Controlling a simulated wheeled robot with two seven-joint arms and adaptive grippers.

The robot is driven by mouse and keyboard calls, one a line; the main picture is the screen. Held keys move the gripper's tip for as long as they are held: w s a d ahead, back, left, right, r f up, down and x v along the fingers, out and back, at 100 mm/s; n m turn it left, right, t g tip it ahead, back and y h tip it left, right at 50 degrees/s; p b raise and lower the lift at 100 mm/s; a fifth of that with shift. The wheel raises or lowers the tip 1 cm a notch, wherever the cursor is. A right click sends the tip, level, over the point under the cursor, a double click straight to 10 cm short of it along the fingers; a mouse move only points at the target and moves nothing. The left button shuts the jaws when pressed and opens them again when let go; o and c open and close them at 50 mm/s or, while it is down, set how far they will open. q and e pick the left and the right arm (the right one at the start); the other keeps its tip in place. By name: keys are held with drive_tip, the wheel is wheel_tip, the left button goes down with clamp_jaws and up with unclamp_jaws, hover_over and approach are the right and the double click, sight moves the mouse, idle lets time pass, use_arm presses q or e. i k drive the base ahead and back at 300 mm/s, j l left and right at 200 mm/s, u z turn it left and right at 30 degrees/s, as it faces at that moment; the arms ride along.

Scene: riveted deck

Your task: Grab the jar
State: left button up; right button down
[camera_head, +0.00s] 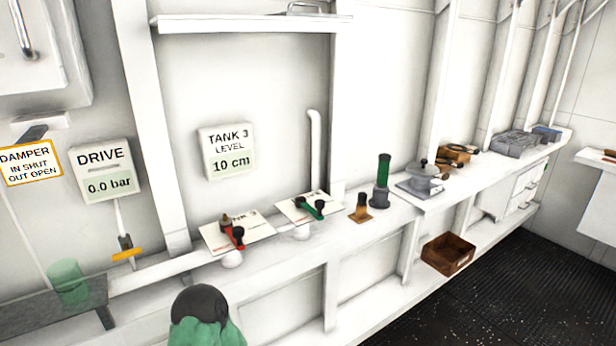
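No gripper of mine can be made out in the head view. Nothing is marked as the jar, and I cannot tell for certain which thing it is. A translucent green cylindrical vessel (69,283) stands upright at the far left, at a grey bench (45,312). A taller green cylinder on a dark base (382,182) stands upright on the white counter, right of centre. A small brown cylinder on a square base (361,208) is just left of it. Nothing is touching any of these.
A brown open box (447,254) sits lower down. A sign reading TANK 3 (228,150) is on the wall. Dark floor is clear at lower right.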

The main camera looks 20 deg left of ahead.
sight(67, 277)
drive_tip(key=u, duration=2.05)
